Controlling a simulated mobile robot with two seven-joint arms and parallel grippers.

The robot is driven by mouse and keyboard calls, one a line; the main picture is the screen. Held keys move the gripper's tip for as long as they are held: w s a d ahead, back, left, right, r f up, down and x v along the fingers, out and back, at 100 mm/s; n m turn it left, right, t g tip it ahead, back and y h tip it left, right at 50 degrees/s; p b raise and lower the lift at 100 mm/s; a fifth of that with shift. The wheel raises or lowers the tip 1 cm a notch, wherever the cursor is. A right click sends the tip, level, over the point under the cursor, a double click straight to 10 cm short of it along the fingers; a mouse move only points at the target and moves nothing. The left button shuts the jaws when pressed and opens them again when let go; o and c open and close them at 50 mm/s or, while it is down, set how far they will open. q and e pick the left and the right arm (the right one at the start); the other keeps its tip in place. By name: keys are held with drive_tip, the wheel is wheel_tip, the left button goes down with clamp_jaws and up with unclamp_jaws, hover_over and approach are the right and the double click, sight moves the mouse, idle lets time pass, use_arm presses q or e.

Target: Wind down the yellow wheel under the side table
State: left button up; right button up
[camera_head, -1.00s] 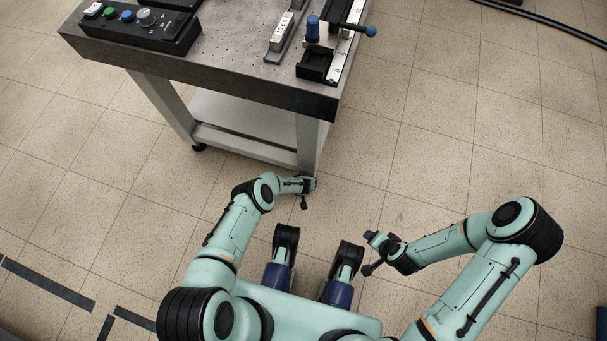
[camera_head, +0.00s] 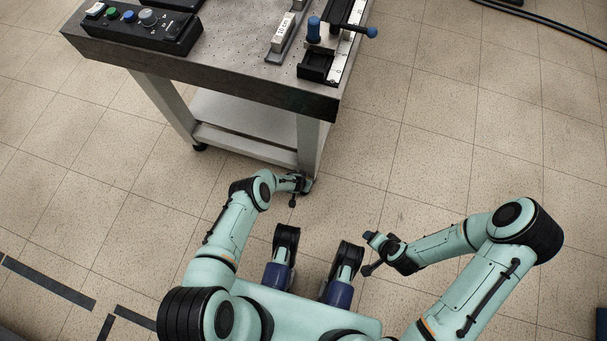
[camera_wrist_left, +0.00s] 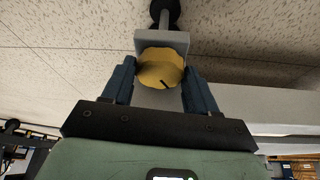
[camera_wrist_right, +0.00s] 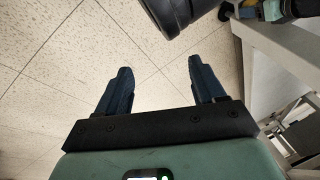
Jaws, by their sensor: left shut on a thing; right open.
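The side table (camera_head: 225,72) has a dark top on grey legs, and its nearest leg (camera_head: 307,145) stands by my left gripper. The yellow wheel (camera_wrist_left: 160,70) shows in the left wrist view, scalloped with a dark line on its face, in front of a grey block (camera_wrist_left: 174,42). My left gripper (camera_wrist_left: 160,76) is shut on the wheel, one finger at each side. In the head view my left gripper (camera_head: 306,184) is low at the foot of that leg, and the wheel is hidden there. My right gripper (camera_wrist_right: 157,80) is open and empty above the floor.
A black button box (camera_head: 140,24) and a slide with a blue knob (camera_head: 313,28) stand on the table top. A lower shelf (camera_head: 240,118) lies under it. Black cables (camera_head: 550,22) run across the floor at top right. The floor right of the table is clear.

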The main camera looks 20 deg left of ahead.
use_arm(q)
drive_tip(key=shift+a+m, duration=0.1)
drive_tip(key=shift+m, duration=0.2)
drive_tip(key=shift+m+g+h+b, duration=0.3)
drive_tip(key=shift+m+h+b, duration=0.15)
drive_tip(key=shift+m, duration=0.45)
use_arm(e)
drive_tip(key=shift+s+d+f+g, duration=0.25)
drive_tip(key=shift+s+f+g, duration=0.05)
drive_tip(key=shift+s+f, duration=0.65)
drive_tip(key=shift+w, duration=0.1)
use_arm(q)
drive_tip(key=o, duration=1.1)
drive_tip(key=shift+c, duration=0.2)
drive_tip(key=shift+r, duration=0.1)
